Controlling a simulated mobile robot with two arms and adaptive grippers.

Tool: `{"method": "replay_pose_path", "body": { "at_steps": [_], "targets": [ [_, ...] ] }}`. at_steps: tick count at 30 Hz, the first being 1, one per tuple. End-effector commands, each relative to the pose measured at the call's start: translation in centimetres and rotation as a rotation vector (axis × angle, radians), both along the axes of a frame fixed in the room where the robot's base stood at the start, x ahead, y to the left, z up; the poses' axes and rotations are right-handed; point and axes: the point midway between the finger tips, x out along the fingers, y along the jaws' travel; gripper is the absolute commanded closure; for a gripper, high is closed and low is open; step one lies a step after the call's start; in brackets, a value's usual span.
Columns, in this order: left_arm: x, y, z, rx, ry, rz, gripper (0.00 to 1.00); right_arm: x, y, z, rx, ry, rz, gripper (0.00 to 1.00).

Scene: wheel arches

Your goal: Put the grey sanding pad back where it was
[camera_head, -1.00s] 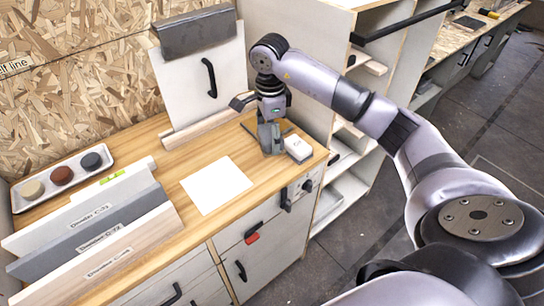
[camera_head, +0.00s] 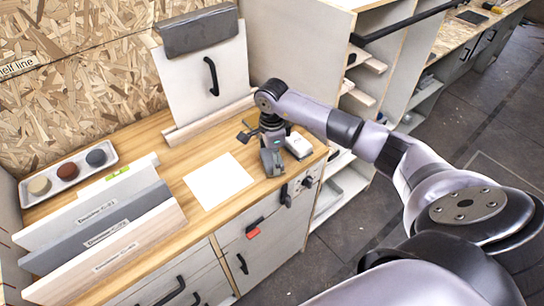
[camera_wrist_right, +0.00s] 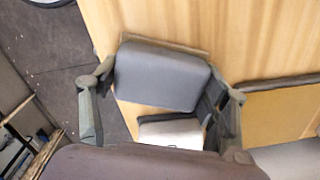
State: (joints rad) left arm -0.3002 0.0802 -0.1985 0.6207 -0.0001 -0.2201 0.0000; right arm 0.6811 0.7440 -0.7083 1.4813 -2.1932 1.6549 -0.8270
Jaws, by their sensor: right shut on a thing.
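The grey sanding pad (camera_head: 272,162) is a dark grey block at the front right of the wooden worktop, to the right of the white sheet. In the right wrist view the pad (camera_wrist_right: 160,75) sits between the two fingers. My right gripper (camera_wrist_right: 158,78) is shut on it. In the head view this gripper (camera_head: 272,150) is over the worktop near its front edge. I cannot tell whether the pad touches the wood. My left gripper is not in view.
A white block (camera_head: 298,146) lies close right of the pad. A white sheet (camera_head: 218,181) lies flat to the left. A tray (camera_head: 88,187) with three round pucks and labelled upright boards (camera_head: 110,240) stand farther left. A board with a handle (camera_head: 203,82) leans behind.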

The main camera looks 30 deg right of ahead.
Motion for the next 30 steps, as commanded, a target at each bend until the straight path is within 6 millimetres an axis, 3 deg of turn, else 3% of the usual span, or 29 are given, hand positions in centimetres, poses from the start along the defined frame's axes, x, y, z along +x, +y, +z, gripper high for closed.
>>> {"method": "replay_pose_path", "body": {
  "at_steps": [2, 3, 12, 25, 30],
  "targets": [
    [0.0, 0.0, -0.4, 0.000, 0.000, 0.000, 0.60, 0.0, 0.0, -0.4, 0.000, 0.000, 0.000, 0.66],
    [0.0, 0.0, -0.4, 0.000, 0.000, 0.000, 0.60, 0.0, 0.0, -0.4, 0.000, 0.000, 0.000, 0.30],
    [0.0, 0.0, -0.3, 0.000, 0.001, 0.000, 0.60, 0.0, 0.0, -0.2, 0.000, 0.000, 0.000, 0.11],
    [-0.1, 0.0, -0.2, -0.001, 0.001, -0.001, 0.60, 0.1, 0.0, 0.5, 0.000, -0.003, 0.000, 0.11],
    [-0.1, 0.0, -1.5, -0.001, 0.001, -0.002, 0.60, 0.2, -0.1, 3.3, -0.001, -0.007, 0.001, 0.11]
  ]
}}
